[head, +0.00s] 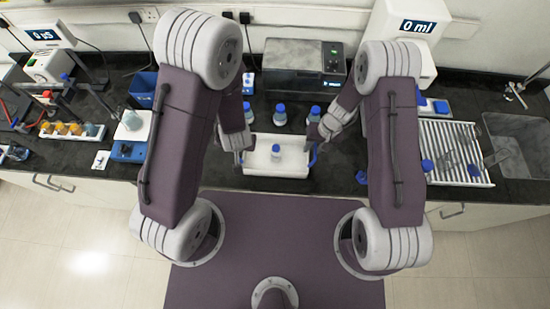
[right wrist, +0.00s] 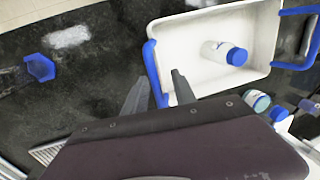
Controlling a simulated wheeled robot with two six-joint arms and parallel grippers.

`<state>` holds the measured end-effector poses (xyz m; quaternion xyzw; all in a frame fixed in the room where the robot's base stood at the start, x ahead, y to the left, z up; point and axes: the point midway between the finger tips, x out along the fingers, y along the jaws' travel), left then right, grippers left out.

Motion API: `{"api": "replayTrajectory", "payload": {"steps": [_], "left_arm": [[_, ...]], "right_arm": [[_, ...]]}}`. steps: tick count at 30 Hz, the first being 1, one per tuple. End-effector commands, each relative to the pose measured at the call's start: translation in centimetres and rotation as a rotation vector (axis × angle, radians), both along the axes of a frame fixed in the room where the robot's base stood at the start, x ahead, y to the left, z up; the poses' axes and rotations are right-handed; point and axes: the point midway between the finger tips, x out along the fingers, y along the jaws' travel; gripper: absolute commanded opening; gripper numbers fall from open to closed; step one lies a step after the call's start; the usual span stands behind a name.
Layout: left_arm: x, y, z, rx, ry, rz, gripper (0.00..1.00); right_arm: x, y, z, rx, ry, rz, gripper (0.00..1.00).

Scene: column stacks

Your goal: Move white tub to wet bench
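The white tub (head: 262,168) with blue handles sits on the black bench in front of me. It also shows in the right wrist view (right wrist: 187,62). A white bottle with a blue cap is in it (head: 276,154). My right gripper (right wrist: 158,92) is open at one end of the tub, with the blue handle (right wrist: 152,68) between its fingertips; the fingers stand apart from each other. My left gripper (head: 241,155) is at the tub's left end; its fingers are too small to tell open from shut.
Blue-capped bottles (head: 280,114) stand behind the tub, before a grey machine (head: 303,68). A white slatted rack (head: 452,140) and a sink (head: 518,145) are to the right. A blue hexagonal piece (right wrist: 40,68) lies near the bench's front edge. Lab gear fills the left.

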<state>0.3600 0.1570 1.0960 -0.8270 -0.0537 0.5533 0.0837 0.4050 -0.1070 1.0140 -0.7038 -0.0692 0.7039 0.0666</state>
Motion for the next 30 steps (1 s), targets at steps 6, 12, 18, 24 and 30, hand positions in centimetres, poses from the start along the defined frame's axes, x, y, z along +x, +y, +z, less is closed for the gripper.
{"api": "replayTrajectory", "payload": {"steps": [6,12,18,24,30], "left_arm": [[0.0,0.0,0.0,0.000,0.000,0.000,0.32],[0.0,0.0,0.0,0.000,0.000,0.000,0.32],[0.1,0.0,0.0,0.000,-0.001,0.000,0.32],[0.1,0.0,0.0,0.000,-0.001,0.000,0.32],[0.1,0.0,0.0,0.000,-0.001,-0.001,0.32]], "right_arm": [[0.2,-0.6,3.0,0.000,-0.006,-0.001,0.32],[0.1,-1.6,8.1,0.001,-0.006,-0.001,0.32],[0.0,-2.2,11.2,0.000,-0.003,0.000,0.32],[-0.1,-2.3,11.8,0.000,0.000,-0.001,0.32],[-0.1,-2.3,11.8,0.000,0.000,-0.001,0.32]]}}
